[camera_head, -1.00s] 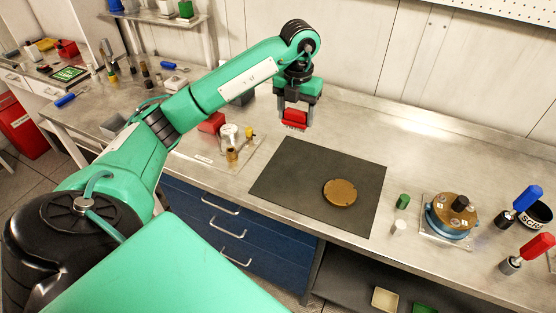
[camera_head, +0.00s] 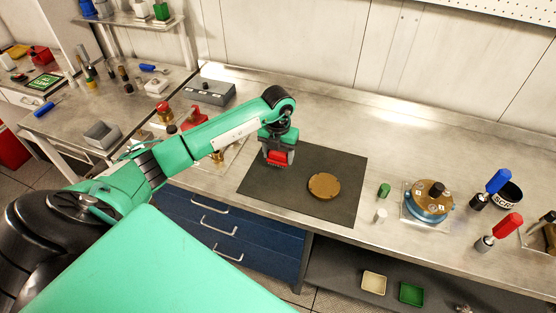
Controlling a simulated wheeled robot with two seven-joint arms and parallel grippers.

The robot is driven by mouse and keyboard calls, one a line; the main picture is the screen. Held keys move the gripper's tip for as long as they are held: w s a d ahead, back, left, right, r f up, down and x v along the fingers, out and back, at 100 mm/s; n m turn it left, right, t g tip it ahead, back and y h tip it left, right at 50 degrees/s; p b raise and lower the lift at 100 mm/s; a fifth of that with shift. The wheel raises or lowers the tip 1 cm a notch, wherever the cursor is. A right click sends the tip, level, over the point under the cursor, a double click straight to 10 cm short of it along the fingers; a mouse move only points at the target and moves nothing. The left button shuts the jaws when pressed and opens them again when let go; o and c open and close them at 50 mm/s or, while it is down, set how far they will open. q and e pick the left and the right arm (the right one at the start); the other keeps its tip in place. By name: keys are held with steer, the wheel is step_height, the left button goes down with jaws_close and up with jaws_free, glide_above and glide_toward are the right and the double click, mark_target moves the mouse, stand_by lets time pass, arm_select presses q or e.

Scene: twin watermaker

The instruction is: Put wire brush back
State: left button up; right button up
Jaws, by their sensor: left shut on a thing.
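My left gripper (camera_head: 277,146) is shut on the wire brush (camera_head: 278,158), a red block with bristles facing down. The brush is over the dark mat (camera_head: 258,187), close to its back edge. I cannot tell whether the bristles touch the mat. A round brown disc (camera_head: 324,186) lies on the mat to the right of the brush, apart from it. My right gripper is not in view.
Right of the mat stand a green cylinder (camera_head: 384,190), a white cylinder (camera_head: 380,215) and a brass-topped blue fixture (camera_head: 428,201). A grey box (camera_head: 209,92) sits behind my left arm. The bench behind the mat is clear.

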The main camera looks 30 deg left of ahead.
mark_target(278, 163)
arm_select(q)
steer(key=shift+f, duration=0.4)
step_height(278, 163, down, 3)
steer(key=shift+f+p, duration=0.15)
steer(key=shift+p, duration=0.5)
steer(key=shift+f, duration=0.1)
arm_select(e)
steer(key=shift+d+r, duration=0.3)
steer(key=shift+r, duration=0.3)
arm_select(q)
steer(key=shift+f, duration=0.15)
steer(key=o, duration=0.9)
steer(key=shift+o, duration=0.2)
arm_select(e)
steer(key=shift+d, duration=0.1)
